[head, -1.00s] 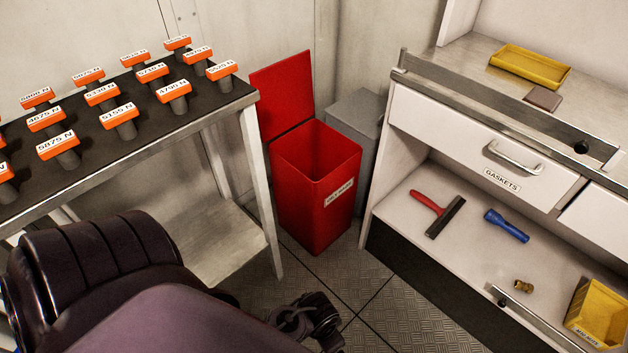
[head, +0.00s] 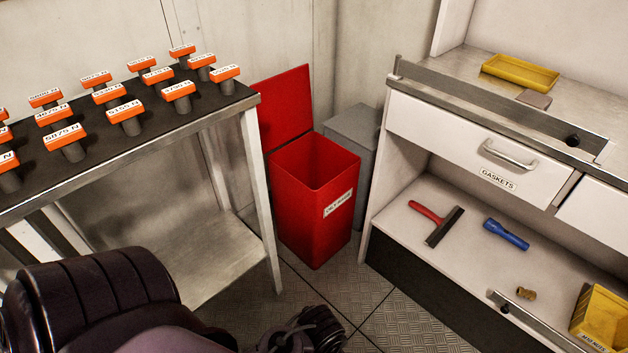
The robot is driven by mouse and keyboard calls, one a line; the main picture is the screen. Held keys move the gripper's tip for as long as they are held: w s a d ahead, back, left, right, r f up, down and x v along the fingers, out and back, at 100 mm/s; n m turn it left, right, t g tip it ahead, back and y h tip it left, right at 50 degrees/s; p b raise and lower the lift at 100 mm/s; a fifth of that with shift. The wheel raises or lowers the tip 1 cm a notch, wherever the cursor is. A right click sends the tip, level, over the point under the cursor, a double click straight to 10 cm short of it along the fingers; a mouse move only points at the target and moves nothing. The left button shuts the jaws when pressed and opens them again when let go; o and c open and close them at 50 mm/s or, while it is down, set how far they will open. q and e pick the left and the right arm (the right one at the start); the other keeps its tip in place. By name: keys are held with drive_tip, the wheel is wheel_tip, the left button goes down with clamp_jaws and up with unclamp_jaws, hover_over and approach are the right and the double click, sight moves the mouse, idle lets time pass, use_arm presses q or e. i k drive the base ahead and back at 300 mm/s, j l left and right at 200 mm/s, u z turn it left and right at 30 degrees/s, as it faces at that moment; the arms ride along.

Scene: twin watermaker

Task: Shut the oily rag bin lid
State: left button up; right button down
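The oily rag bin (head: 312,220) is a red, open-topped box with a white label on its front. It stands on the floor between the rack table and the cabinet. Its red lid (head: 284,106) is open and stands upright at the back left of the bin. My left arm comes in from the lower left. What looks like its gripper (head: 312,332) is at the bottom edge, in front of and below the bin, apart from it. Its fingers are dark and too unclear to tell open or shut. My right gripper is not in view.
A rack table (head: 130,155) with several orange-topped weights stands left of the bin, its leg close by. A grey box (head: 352,140) is behind the bin. A cabinet (head: 480,150) with a gaskets drawer and open shelf stands right. Some floor (head: 345,285) in front is clear.

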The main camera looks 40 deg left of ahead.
sight(285, 111)
drive_tip(key=u, duration=1.3)
drive_tip(key=i+l, duration=0.1)
drive_tip(key=l, duration=0.75)
drive_tip(key=i+l, duration=0.15)
drive_tip(key=l, duration=0.3)
drive_tip(key=k+z, duration=0.05)
